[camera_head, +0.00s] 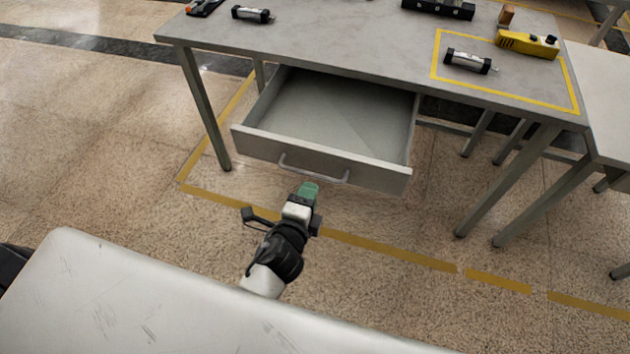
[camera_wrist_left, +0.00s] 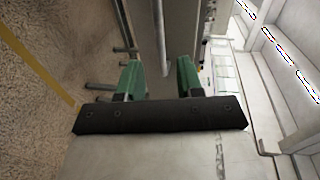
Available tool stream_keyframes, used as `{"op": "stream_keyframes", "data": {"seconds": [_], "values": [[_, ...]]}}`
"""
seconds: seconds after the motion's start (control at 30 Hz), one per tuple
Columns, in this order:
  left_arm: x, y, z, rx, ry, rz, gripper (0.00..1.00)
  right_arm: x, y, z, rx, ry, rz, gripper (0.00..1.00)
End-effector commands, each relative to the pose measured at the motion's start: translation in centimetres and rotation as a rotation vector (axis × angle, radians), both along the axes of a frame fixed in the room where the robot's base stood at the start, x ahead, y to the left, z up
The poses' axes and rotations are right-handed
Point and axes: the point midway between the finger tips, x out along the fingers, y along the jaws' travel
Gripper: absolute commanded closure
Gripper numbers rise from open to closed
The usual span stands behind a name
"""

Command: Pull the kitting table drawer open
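The grey kitting table (camera_head: 340,45) stands ahead, and its drawer (camera_head: 375,168) is pulled out with its empty inside showing. The drawer's bar handle (camera_head: 313,177) runs across the front panel. My left gripper (camera_head: 308,190) is just in front of the handle, its green fingertips close to the bar. In the left wrist view the two green fingers (camera_wrist_left: 159,80) are spread apart. A grey bar, seemingly the handle (camera_wrist_left: 161,40), shows in the gap between them, touching neither finger visibly. My right gripper is not in view.
On the tabletop are a grey-black cylinder (camera_head: 251,14), another (camera_head: 468,61) inside a yellow outline, a yellow tool (camera_head: 528,43) and a black block (camera_head: 438,9). A second table (camera_head: 603,95) adjoins at right. The floor before the drawer is clear.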

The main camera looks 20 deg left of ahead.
Motion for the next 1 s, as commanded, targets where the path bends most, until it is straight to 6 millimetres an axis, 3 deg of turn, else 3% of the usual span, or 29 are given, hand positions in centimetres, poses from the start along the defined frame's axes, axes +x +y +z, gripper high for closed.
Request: {"op": "stream_keyframes", "data": {"seconds": [0.1, 0.3, 0.87, 1.0], "values": [[-2.0, 0.1, 0.3, 0.001, 0.001, 0.0, 0.64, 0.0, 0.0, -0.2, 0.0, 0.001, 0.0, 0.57], [-3.4, 0.1, 0.7, 0.001, 0.0, 0.0, 0.64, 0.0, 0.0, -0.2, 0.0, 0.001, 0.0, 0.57], [-3.4, 0.1, 0.7, 0.0, 0.001, 0.0, 0.64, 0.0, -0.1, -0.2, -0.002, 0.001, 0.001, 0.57], [-3.8, 0.0, -1.9, -0.055, 0.071, 0.002, 0.64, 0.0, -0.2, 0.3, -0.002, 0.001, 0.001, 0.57]]}}
